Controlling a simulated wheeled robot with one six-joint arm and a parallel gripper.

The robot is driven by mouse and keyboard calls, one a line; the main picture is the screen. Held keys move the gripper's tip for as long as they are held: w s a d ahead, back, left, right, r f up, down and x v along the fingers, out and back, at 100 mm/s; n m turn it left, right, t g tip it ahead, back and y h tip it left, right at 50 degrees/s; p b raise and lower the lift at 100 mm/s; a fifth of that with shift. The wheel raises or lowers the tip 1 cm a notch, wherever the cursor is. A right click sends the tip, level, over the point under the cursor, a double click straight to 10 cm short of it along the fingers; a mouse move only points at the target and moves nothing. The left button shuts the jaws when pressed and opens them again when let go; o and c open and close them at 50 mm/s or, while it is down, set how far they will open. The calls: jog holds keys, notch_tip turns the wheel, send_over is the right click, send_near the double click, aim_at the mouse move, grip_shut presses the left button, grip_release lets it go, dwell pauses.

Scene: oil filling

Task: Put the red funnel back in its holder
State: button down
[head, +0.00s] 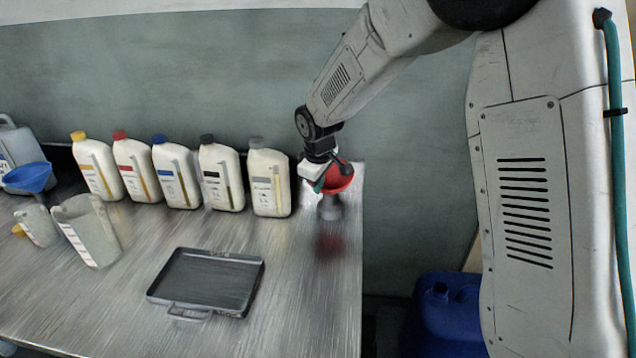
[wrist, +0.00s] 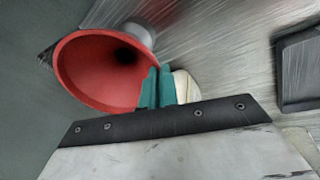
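The red funnel (head: 342,181) is at the table's far right corner, with its wide mouth facing up. A grey holder (head: 330,208) stands directly below it; I cannot tell whether the spout is inside the holder or just above it. My gripper (head: 319,184) is at the funnel's left rim. In the wrist view the funnel (wrist: 85,70) fills the upper left, and the teal fingers (wrist: 158,88) are close together on its rim, looking shut on it. Part of the pale grey holder (wrist: 140,38) shows behind the funnel; the spout is hidden.
Several oil bottles stand in a row along the back, the grey-capped one (head: 268,180) just left of my gripper. A black tray (head: 208,280) lies mid-table. Clear jugs (head: 90,230) and a blue funnel (head: 28,177) are at left. The table ends just right of the holder.

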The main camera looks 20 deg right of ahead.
jog(key=c, duration=1.6)
grip_release()
jog(key=v, duration=0.7)
jog(key=shift+r, duration=0.35)
jog(key=shift+s, duration=0.15)
